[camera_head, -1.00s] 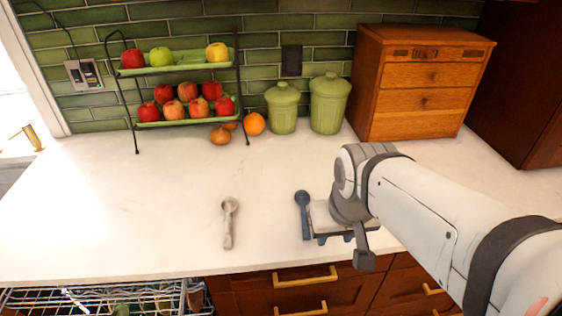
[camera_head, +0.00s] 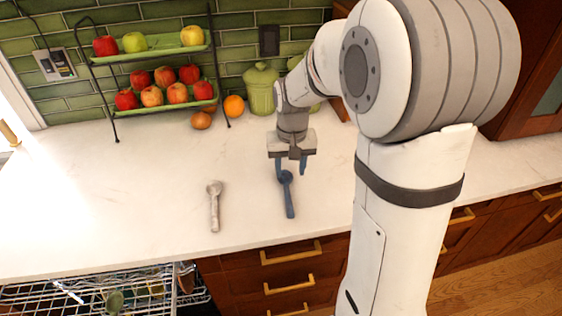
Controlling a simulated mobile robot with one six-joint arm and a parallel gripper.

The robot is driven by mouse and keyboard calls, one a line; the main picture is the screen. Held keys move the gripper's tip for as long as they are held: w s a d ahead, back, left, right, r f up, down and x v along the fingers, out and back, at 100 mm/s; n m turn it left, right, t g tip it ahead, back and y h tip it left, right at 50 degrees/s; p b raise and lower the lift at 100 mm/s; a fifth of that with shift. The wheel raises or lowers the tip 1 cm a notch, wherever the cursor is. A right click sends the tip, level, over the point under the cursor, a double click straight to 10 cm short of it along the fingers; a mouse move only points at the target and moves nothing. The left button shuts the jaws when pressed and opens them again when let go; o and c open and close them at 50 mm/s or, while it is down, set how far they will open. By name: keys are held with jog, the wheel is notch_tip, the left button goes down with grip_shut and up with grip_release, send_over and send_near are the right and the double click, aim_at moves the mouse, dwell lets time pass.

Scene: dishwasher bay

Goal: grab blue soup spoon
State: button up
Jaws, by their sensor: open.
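The blue soup spoon (camera_head: 288,196) lies on the white counter, its bowl end toward the wall and its handle toward the front edge. My gripper (camera_head: 291,170) points down at the bowl end of the spoon. The gripper's body hides nothing of the handle.
A pale spoon (camera_head: 214,205) lies to the left on the counter (camera_head: 120,200). A two-tier fruit rack (camera_head: 150,55), an orange (camera_head: 234,106) and a green canister (camera_head: 261,90) stand at the back. An open dishwasher rack (camera_head: 90,300) is below left.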

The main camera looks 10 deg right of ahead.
aim_at(287, 191)
jog(key=shift+w+f, duration=0.85)
jog(key=shift+w, duration=0.15)
jog(key=shift+w+f, duration=0.1)
jog(key=shift+f, duration=0.25)
notch_tip(287, 191, down, 7)
jog(key=shift+a+f+p, duration=0.1)
jog(key=shift+f+p, duration=0.05)
jog(key=shift+p, duration=0.7)
jog(key=shift+s, duration=0.2)
jog(key=shift+c, duration=0.5)
grip_shut()
